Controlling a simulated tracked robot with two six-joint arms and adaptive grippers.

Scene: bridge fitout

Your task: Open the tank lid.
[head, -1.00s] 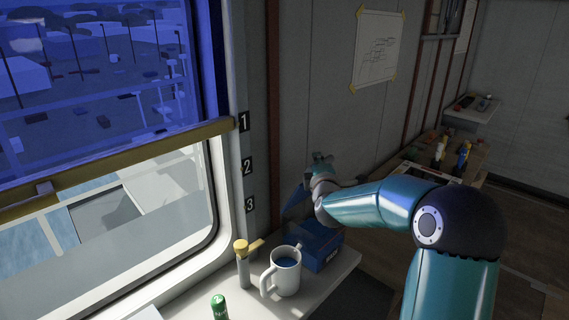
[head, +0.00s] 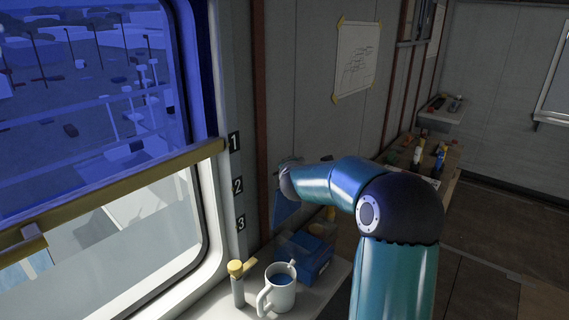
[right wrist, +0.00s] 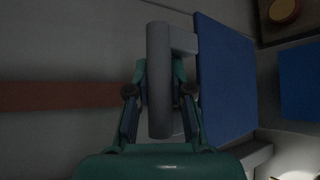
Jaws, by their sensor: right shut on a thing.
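The blue tank (head: 318,262) stands on the white ledge behind the mug, and its top looks open. Its blue lid (head: 284,210) is raised steeply above the tank's left side. In the right wrist view the lid (right wrist: 226,80) is a flat blue panel with a grey bar handle (right wrist: 158,115). My right gripper (right wrist: 159,74) is shut on that handle, one finger on each side. In the head view the right gripper (head: 288,165) is at the lid's upper edge, mostly hidden by my wrist. My left gripper is not in view.
A white mug (head: 279,290) with dark blue contents and a yellow-topped grey post (head: 238,285) stand on the ledge (head: 335,285) in front of the tank. The window (head: 100,200) is at left, the grey wall (head: 300,100) behind. A cluttered workbench (head: 445,165) stands farther back.

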